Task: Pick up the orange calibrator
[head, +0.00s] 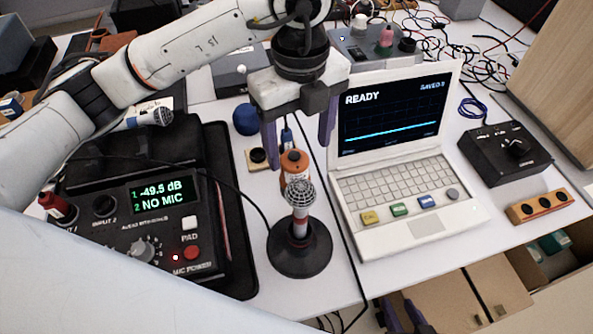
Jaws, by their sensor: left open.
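The orange calibrator (293,162) stands upright on the white table in the head view, just behind a microphone (300,195) on a round black stand. The microphone head hides its lower part. My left gripper (299,150) points down over it, open and empty. Its two purple fingers are apart, one to each side of the calibrator in the picture. I cannot tell how far above or behind the calibrator the fingertips are. Purple fingertips of my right gripper (404,316) show at the bottom edge, below the table's front edge; their opening is unclear.
A laptop (440,165) reading READY stands close on the right. An audio box (150,235) reading NO MIC is on the left. A blue ball (246,119) and a small wooden block (256,160) are beside the left finger. A black cable runs past the microphone stand.

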